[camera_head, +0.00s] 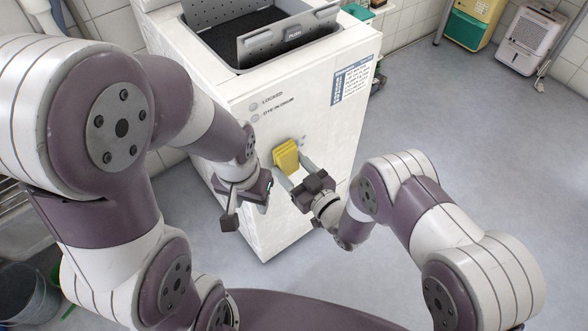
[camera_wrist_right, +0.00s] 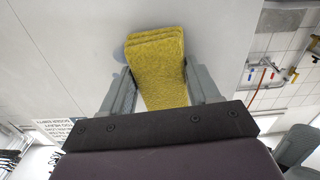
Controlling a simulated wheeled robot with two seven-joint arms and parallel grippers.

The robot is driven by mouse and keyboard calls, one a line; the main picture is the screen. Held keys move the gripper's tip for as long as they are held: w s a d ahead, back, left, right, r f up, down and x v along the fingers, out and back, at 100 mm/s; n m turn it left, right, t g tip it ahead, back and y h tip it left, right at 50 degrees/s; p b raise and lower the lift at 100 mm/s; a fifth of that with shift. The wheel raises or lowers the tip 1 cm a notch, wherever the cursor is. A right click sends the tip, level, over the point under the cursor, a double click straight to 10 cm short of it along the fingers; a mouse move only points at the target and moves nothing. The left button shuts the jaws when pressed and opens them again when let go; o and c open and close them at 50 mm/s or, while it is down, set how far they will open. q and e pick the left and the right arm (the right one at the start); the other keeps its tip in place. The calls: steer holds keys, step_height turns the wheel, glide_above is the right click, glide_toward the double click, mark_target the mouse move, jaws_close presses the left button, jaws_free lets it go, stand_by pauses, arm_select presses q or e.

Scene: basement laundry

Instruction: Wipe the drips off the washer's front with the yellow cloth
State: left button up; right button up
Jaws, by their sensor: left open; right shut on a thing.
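The yellow cloth (camera_head: 286,157) is a folded pad held between the fingers of my right gripper (camera_head: 291,170). In the right wrist view the cloth (camera_wrist_right: 160,75) fills the space between both fingers, and its far end is at the washer's front (camera_head: 310,120); I cannot tell whether it touches. A blue-grey patch (camera_wrist_right: 118,54) shows beside the cloth on the white panel, perhaps a drip or a shadow. Small faint marks (camera_head: 303,138) show on the front just above the cloth. My left gripper (camera_head: 249,205) is open and empty, left of the cloth near the washer's front.
The washer's top lid (camera_head: 290,35) stands open. Its front has two round indicators and a blue-white label (camera_head: 355,82). A yellow-green container (camera_head: 472,22) and a white appliance (camera_head: 530,40) stand at the back right. The grey floor (camera_head: 460,115) on the right is clear.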

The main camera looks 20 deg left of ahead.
mark_target(307, 144)
steer(key=shift+w+a, duration=0.1)
steer(key=shift+a, duration=0.05)
steer(key=shift+w+d+b, duration=0.35)
steer(key=shift+w+d, duration=0.8)
steer(key=shift+w, duration=0.3)
steer(key=shift+w+d+b, duration=0.35)
steer(key=shift+w+d, duration=0.8)
steer(key=shift+w, duration=0.3)
steer(key=shift+r, duration=0.1)
steer(key=shift+s+a+p, duration=0.4)
steer(key=shift+s+a, duration=0.8)
steer(key=shift+s, duration=0.3)
steer(key=shift+s+a+p, duration=0.4)
steer(key=shift+s+a, duration=0.75)
steer(key=shift+s, duration=0.3)
steer(key=shift+d, duration=0.1)
